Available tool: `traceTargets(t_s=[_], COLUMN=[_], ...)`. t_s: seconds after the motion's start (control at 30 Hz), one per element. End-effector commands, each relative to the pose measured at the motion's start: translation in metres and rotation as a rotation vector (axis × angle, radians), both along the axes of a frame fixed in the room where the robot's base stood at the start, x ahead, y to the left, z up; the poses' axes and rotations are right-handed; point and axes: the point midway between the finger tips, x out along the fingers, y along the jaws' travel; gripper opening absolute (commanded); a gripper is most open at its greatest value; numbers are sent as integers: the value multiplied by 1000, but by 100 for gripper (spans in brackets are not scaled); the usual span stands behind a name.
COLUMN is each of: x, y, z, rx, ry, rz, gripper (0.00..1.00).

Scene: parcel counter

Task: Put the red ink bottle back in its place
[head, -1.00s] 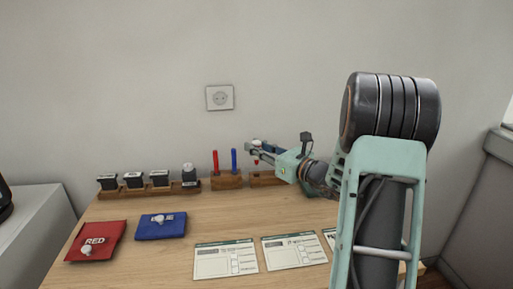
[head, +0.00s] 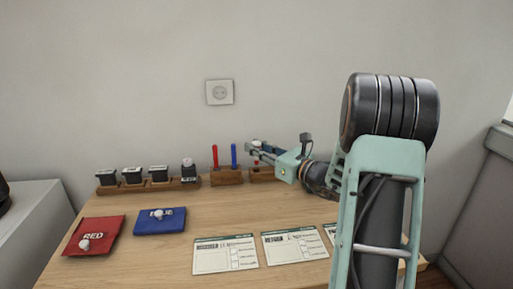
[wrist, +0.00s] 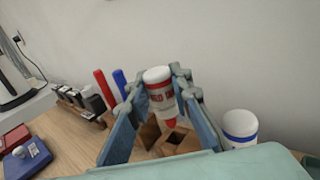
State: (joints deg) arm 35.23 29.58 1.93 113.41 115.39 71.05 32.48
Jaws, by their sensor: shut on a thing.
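The red ink bottle (wrist: 161,96), white with a red band and red tip, is held tip down between the fingers of my gripper (wrist: 160,100). The gripper (head: 258,150) is shut on it at the back of the counter. A wooden holder (wrist: 178,140) with square openings lies just below the bottle; it also shows in the head view (head: 262,175). The bottle's tip appears close above or at an opening; I cannot tell whether it has entered. A white bottle with a blue band (wrist: 240,128) stands right of the gripper in the wrist view.
A pen block (head: 226,177) with a red and a blue pen stands just left of the holder. A stamp rack (head: 150,186) is farther left. A red pad (head: 98,230), a blue pad (head: 165,221) and paper forms (head: 225,258) lie in front.

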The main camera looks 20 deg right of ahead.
Motion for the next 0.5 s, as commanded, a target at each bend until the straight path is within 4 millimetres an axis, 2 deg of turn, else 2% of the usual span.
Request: traceTargets(t_s=[0.5], x=[0], y=[0], z=[-17], rx=[0], ry=[0], rz=[0], gripper=[0])
